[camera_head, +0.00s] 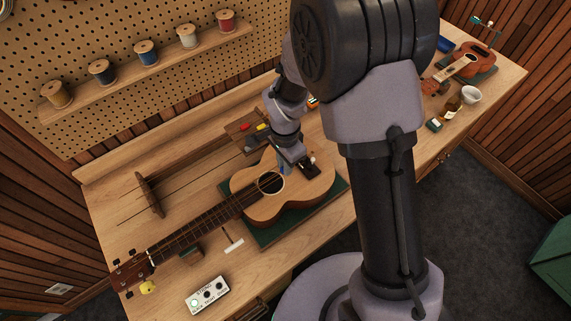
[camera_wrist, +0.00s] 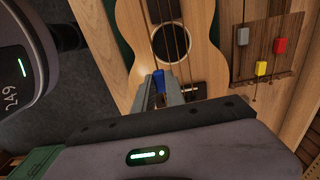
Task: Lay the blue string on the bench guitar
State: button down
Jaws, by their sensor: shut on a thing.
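The bench guitar (camera_head: 315,187) lies face up on a green mat, its neck toward the lower left; its body also shows in the wrist view (camera_wrist: 205,62). My gripper (camera_head: 288,168) is over the guitar body, between sound hole and bridge. In the wrist view my gripper (camera_wrist: 159,90) is shut on a small blue tab (camera_wrist: 158,76), the end of the blue string. The tab is over the guitar top near the bridge; I cannot tell whether it touches. The rest of the blue string is hard to pick out from the thin lines over the sound hole.
A wooden string holder (camera_wrist: 262,72) with grey, yellow and red tabs stands beside the guitar; its strings run left to a wooden post (camera_head: 150,195). A labelled box (camera_head: 207,295) lies near the front edge. A second ukulele (camera_head: 470,65), a bottle (camera_head: 452,107) and a white bowl (camera_head: 471,95) stand at right.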

jog(key=shift+f+b, duration=0.3)
jog(key=shift+f, duration=0.15)
notch_tip(320, 180, down, 6)
jog(key=b, duration=0.4)
jog(key=shift+r, duration=0.25)
jog(key=c, duration=1)
grip_release()
jog(key=shift+c, duration=0.2)
jog(key=shift+r+p, duration=1.9)
jog(key=shift+r, duration=1.65)
